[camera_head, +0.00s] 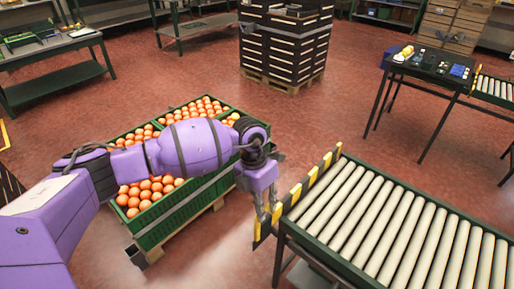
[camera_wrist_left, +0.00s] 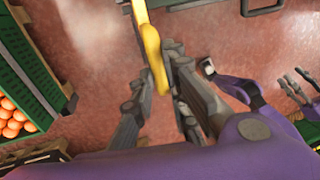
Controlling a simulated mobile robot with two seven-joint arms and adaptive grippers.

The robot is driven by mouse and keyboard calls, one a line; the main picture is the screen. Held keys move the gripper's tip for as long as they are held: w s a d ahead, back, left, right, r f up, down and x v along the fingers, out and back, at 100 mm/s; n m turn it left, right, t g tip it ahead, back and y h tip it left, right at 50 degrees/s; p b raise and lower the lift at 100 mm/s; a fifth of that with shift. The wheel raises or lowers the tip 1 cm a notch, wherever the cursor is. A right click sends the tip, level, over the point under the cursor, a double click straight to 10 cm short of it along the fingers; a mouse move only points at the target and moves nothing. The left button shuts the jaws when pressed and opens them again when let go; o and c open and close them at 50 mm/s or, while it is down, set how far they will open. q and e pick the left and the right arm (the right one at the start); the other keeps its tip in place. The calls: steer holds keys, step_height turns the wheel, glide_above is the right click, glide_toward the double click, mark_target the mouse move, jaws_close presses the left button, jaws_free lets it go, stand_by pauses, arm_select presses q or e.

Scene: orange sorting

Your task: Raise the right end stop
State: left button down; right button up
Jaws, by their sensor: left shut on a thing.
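The end stop (camera_head: 315,178) is a narrow plate with black and yellow stripes along the left end of the roller conveyor (camera_head: 400,215). Its far corner rises a little above the rollers. My left gripper (camera_head: 268,213) is at its near end, pointing down, shut on it. In the left wrist view, my left gripper (camera_wrist_left: 160,100) has its grey fingers on both sides of a yellow part of the end stop (camera_wrist_left: 150,45). Purple parts with grey fingers (camera_wrist_left: 290,88) show at the right of that view, likely my right gripper; its opening is unclear.
Green crates of oranges (camera_head: 150,235) stand on a pallet left of the conveyor, beneath my left arm. A strapped stack of dark crates (camera_head: 285,45) stands behind. A table with small devices (camera_head: 430,65) is at the back right. Red floor between them is clear.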

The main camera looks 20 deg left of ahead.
arm_select(q)
steer(key=c, duration=1.7)
jaws_free()
steer(key=shift+w+r, duration=0.1)
steer(key=shift+r, duration=0.2)
steer(key=shift+c, duration=0.2)
steer(key=shift+f, duration=0.1)
step_height(320, 180, up, 12)
steer(key=a, duration=0.2)
steer(key=shift+w, duration=0.4)
arm_select(e)
steer(key=shift+w+r, duration=0.15)
steer(key=shift+w, duration=0.2)
arm_select(q)
steer(key=shift+a, duration=0.1)
